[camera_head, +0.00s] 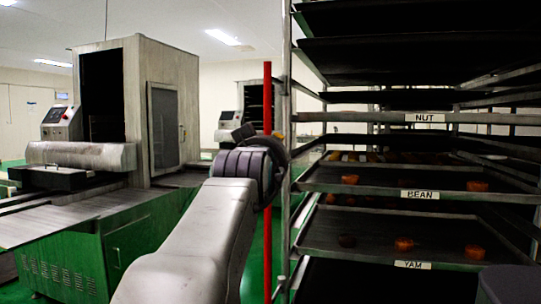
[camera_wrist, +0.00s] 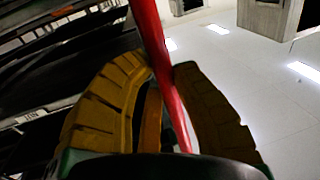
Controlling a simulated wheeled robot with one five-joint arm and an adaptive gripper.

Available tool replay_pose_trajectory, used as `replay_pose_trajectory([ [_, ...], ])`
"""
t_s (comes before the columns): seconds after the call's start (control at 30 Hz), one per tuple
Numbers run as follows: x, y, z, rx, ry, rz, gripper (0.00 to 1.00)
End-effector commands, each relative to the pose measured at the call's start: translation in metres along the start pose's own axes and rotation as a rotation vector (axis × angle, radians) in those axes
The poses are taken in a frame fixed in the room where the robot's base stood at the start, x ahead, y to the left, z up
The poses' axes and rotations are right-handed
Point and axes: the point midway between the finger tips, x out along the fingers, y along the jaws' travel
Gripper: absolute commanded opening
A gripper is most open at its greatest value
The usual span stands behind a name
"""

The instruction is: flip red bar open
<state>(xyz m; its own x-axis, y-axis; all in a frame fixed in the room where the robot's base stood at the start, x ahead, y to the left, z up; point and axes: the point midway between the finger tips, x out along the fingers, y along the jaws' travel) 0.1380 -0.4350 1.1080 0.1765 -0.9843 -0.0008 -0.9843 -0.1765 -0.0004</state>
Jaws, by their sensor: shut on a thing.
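The red bar (camera_head: 267,90) stands upright along the left front edge of the tray rack in the head view. Its middle is hidden behind my arm's end, and its lower part shows again below. In the wrist view the red bar (camera_wrist: 152,35) runs down between the two yellow-brown fingers of my gripper (camera_wrist: 158,85). The gripper is shut on the bar. In the head view the fingers themselves are hidden behind my wrist.
The tray rack (camera_head: 287,200) fills the right side, with trays labelled NUT, BEAN and YAM holding small orange-brown pieces. A large machine (camera_head: 160,90) with a green base (camera_head: 90,258) and a conveyor stands at left. Green floor shows between them.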

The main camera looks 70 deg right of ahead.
Motion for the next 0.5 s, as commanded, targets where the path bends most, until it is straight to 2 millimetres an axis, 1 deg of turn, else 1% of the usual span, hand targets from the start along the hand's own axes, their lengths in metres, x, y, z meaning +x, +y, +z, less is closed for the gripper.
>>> replay_pose_trajectory([
  [0.1,-0.0003,-0.0004,0.0,0.0,0.0,-0.001,0.0],
  [0.13,-0.0003,-0.0004,0.0,0.0,0.0,-0.001,0.26],
  [0.4,-0.0002,-0.0001,-0.0001,0.0,0.0,0.0,0.5],
  [0.5,-0.0001,-0.0001,-0.0001,0.0,0.0,0.0,0.51],
])
